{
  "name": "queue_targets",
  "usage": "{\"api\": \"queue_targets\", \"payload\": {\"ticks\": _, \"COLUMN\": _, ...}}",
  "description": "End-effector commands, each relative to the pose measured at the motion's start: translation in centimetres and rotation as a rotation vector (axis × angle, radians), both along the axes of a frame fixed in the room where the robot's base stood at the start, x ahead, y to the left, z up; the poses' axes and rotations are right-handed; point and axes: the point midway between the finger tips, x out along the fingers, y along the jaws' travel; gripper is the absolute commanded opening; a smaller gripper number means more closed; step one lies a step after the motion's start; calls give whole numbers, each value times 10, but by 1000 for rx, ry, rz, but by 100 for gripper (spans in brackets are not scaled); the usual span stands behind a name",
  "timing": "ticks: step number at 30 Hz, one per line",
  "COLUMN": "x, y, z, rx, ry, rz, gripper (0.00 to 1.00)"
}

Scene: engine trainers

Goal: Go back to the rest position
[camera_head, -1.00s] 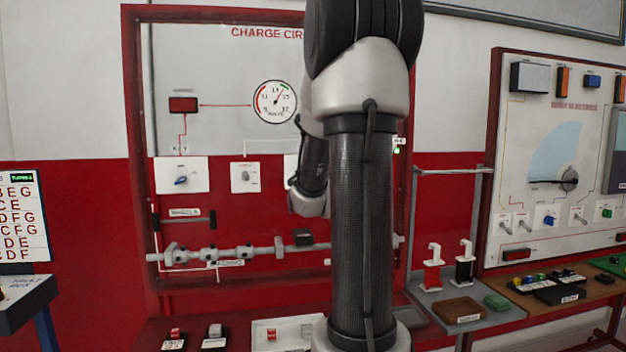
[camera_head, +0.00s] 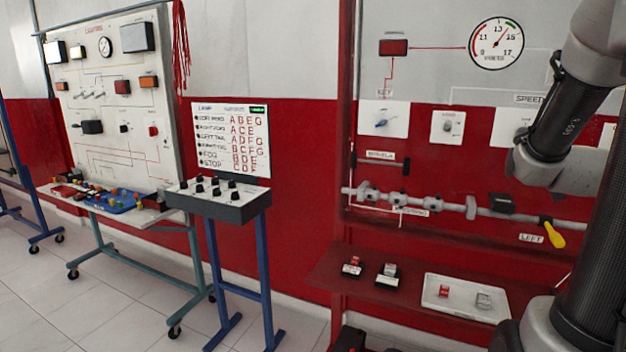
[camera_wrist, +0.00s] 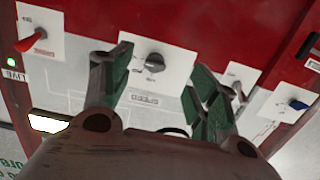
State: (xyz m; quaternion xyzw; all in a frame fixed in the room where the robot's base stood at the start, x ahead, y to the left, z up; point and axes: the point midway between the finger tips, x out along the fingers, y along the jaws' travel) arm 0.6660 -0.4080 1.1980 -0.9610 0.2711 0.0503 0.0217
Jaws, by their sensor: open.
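My gripper (camera_wrist: 160,95) shows in the wrist view with its two dark green-padded fingers spread apart. It is open and nothing is between the fingers. Beyond it is the red and white charge circuit panel, with a dark rotary knob (camera_wrist: 155,61) on a white plate between the fingertips. In the head view my arm stands at the right side, in front of the panel (camera_head: 430,55). The gripper itself is hidden or out of frame there.
A shelf below the panel holds a white tray (camera_head: 455,312) and small blocks. A yellow-handled lever (camera_head: 555,234) sits at the panel's right. To the left stand a switch box (camera_head: 250,207) on blue legs and a lighting trainer board (camera_head: 117,85). Tiled floor (camera_head: 60,300) is clear at front left.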

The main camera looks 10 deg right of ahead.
Motion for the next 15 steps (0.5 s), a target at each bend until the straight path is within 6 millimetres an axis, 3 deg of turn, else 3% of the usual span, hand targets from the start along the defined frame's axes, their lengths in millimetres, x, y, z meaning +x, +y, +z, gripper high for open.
{"api": "queue_targets", "payload": {"ticks": 4, "x": -19, "y": 12, "z": -74, "rx": 169, "ry": 280, "rz": 3, "gripper": 60}}
{"api": "queue_targets", "payload": {"ticks": 7, "x": -51, "y": 42, "z": -113, "rx": 296, "ry": 502, "rz": 23, "gripper": 60}}
{"api": "queue_targets", "payload": {"ticks": 11, "x": -98, "y": 101, "z": -133, "rx": 414, "ry": 765, "rz": 93, "gripper": 60}}
{"api": "queue_targets", "payload": {"ticks": 15, "x": -156, "y": 167, "z": -129, "rx": 472, "ry": 1007, "rz": 196, "gripper": 60}}
